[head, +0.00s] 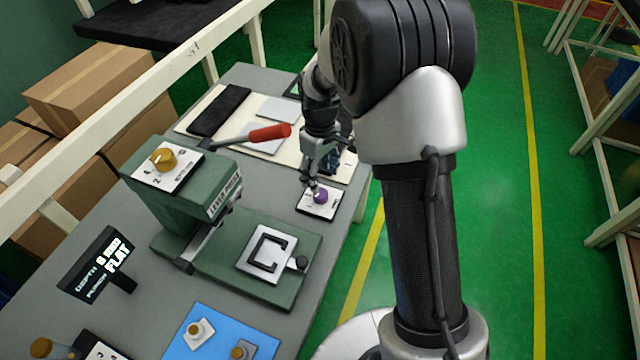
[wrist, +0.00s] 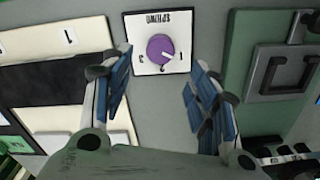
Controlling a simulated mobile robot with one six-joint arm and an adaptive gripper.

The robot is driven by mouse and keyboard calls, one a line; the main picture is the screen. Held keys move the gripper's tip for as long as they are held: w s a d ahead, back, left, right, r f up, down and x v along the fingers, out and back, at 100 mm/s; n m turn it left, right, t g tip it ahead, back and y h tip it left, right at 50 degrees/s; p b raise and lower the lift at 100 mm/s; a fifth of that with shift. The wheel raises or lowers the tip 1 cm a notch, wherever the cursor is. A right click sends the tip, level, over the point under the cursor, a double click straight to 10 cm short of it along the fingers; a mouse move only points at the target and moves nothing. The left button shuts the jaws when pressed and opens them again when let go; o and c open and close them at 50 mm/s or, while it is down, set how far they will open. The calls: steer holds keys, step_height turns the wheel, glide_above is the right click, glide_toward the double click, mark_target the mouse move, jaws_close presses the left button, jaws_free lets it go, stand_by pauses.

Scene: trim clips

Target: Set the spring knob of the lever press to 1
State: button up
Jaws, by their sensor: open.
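The spring knob (wrist: 161,47) is round and purple, on a white plate (wrist: 146,66) marked SPRING with the numbers 1, 2 and 3. Its white mark points to the lower right in the wrist view, toward the 1. The knob also shows in the head view (head: 321,197), on the table's right edge. My gripper (head: 315,180) is open just above the knob, its blue-padded fingers either side of it in the wrist view and apart from it. The green lever press (head: 185,195) with a red-tipped lever (head: 268,133) stands to the left.
A yellow knob (head: 163,159) tops the press. A dark display (head: 97,263) reads DEPTH and FLAT. A blue mat (head: 222,335) with small parts lies in front. A cream board (head: 222,128) with black and white pieces lies behind. Cardboard boxes (head: 100,85) stand beyond the rail.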

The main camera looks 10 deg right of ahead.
steer(key=shift+r, duration=2.3)
steer(key=s+r+m+t, duration=0.2)
steer(key=s+r+m, duration=0.1)
steer(key=s+r, duration=1.1)
steer(key=s+r+m+t, duration=0.2)
steer(key=s+m, duration=0.2)
steer(key=s, duration=1)
steer(key=shift+d+r+t, duration=0.2)
steer(key=shift+r+t, duration=0.1)
